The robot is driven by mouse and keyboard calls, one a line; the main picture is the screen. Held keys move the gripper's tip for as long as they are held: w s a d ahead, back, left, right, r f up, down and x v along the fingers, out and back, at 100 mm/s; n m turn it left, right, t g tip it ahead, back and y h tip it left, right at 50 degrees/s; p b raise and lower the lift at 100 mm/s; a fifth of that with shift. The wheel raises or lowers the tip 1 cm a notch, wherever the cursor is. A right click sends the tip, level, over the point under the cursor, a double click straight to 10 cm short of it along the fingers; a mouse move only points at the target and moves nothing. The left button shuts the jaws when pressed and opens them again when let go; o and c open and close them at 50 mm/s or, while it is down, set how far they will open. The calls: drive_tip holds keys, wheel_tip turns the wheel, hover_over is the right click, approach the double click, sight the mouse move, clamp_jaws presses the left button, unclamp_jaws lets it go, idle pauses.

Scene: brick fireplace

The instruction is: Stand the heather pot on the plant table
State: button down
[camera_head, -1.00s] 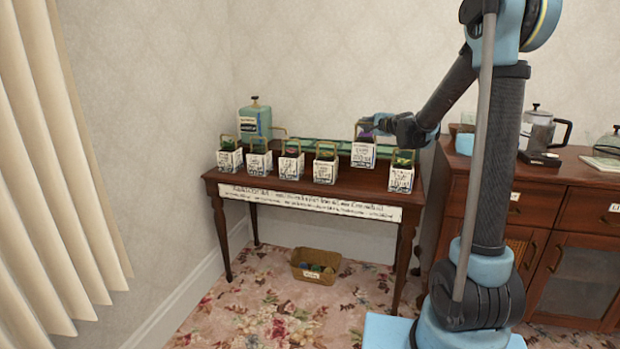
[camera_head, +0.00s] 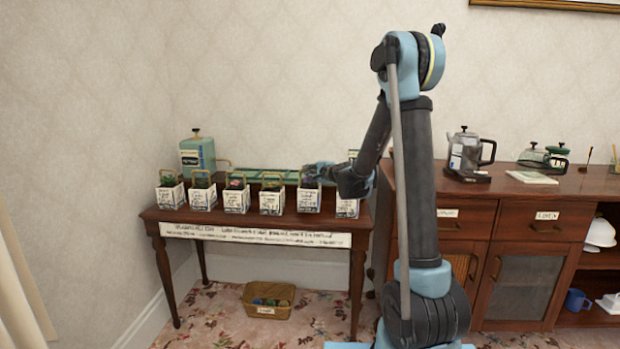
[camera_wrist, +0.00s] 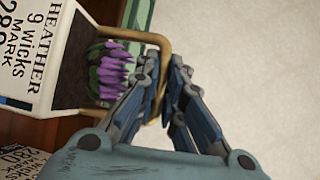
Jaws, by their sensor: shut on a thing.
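The heather pot (camera_head: 308,199) is a white square pot with black lettering and purple flowers, in the row on the plant table (camera_head: 150,215). In the wrist view its label (camera_wrist: 40,45) reads HEATHER, and its tan handle (camera_wrist: 152,38) runs between my fingers. My gripper (camera_head: 318,172) is shut on that handle; its fingers also show in the wrist view (camera_wrist: 164,80). The pot looks upright. Its base is at or very slightly above the tabletop; I cannot tell whether it touches.
Similar pots stand left of it, the nearest (camera_head: 271,201); another (camera_head: 347,208) stands close on its right. A green canister (camera_head: 197,157) and a long green tray (camera_head: 255,174) are behind. A basket (camera_head: 268,300) sits below. A wooden cabinet (camera_head: 475,225) stands right.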

drive_tip(key=shift+f, duration=1)
drive_tip(key=c, duration=1.7)
unclamp_jaws()
drive_tip(key=shift+s+d, duration=0.1)
